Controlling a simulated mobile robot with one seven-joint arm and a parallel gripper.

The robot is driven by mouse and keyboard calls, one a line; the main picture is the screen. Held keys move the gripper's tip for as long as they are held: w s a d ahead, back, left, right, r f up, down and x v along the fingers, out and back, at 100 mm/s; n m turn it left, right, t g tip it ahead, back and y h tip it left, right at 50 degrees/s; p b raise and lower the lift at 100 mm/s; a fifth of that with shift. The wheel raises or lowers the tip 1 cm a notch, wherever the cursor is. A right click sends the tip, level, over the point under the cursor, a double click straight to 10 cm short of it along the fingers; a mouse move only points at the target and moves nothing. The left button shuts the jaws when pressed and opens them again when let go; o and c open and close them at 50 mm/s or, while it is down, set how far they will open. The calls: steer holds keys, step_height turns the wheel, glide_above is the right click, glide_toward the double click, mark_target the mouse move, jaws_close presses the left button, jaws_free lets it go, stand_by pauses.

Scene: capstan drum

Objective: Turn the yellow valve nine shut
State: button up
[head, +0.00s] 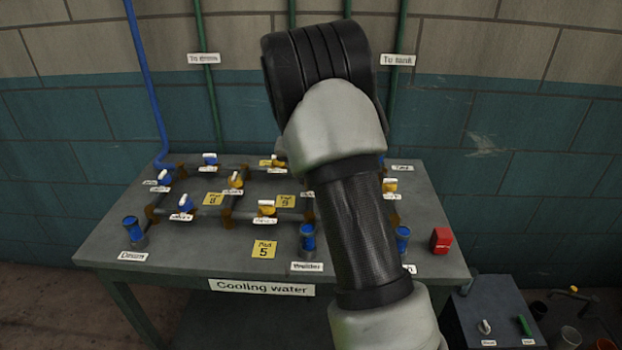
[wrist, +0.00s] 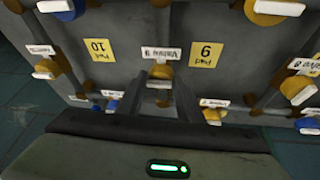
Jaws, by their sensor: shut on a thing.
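In the wrist view, a yellow valve (wrist: 160,72) with a label plate (wrist: 161,53) sits between my fingertips. The plate's text is upside down and its number is hard to read. My gripper (wrist: 158,92) is shut on this valve's handle, with one dark finger on each side. The handle itself is mostly hidden between the fingers, so its angle is not clear. In the head view my arm covers my gripper and this valve.
More yellow valves stand close by, one at the left (wrist: 47,69) and one at the right (wrist: 298,88) in the wrist view. In the head view, several blue and yellow valves line pipes on the grey table (head: 190,262). A red block (head: 441,240) sits at its right edge.

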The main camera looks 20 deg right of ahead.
steer(key=shift+a+f+m, duration=0.15)
steer(key=shift+m, duration=0.15)
steer(key=o, duration=1)
steer(key=shift+a+r, duration=0.1)
steer(key=shift+r, duration=0.5)
steer(key=p+v, duration=0.1)
steer(key=v, duration=1.5)
steer(key=shift+r+p, duration=0.15)
steer(key=shift+p, duration=0.2)
steer(key=shift+a, duration=0.15)
